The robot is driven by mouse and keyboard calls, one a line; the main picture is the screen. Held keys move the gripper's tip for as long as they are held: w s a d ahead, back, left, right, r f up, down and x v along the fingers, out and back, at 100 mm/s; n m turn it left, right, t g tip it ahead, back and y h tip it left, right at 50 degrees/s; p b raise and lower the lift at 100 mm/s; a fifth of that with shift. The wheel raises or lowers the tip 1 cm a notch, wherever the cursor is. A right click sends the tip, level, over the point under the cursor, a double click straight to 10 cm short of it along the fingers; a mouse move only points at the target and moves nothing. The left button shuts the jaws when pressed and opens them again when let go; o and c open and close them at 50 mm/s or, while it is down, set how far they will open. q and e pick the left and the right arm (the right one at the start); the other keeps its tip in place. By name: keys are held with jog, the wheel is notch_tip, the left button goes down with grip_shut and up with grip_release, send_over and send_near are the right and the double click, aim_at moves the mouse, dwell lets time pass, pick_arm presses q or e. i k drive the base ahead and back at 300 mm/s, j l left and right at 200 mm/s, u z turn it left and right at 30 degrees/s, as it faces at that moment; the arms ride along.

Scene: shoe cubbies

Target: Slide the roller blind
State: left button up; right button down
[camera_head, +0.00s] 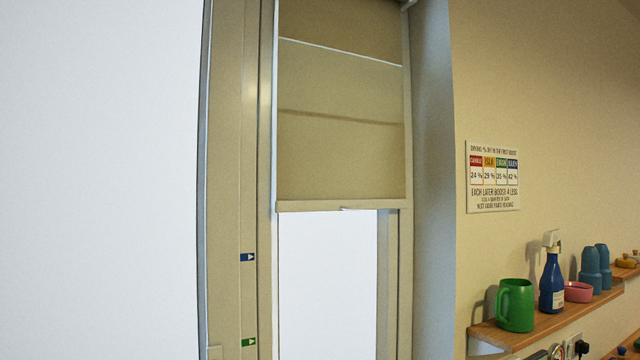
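A beige roller blind (340,135) hangs in a narrow window frame in the middle of the head view. It covers the upper part of the window, and its bottom bar (340,205) sits a little below mid-height. A small light tab (358,209) shows at the bar's lower edge. Below the bar the window opening (328,285) is bare and bright white. Neither of my grippers shows in this view.
A wooden shelf (550,324) on the right wall carries a green mug (515,306), a blue spray bottle (552,280), a pink bowl (578,292) and blue cups (591,268). A sign (493,177) hangs above. A large white pane (100,180) fills the left.

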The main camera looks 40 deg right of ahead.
aim_at(325, 163)
jog(key=z, duration=1.5)
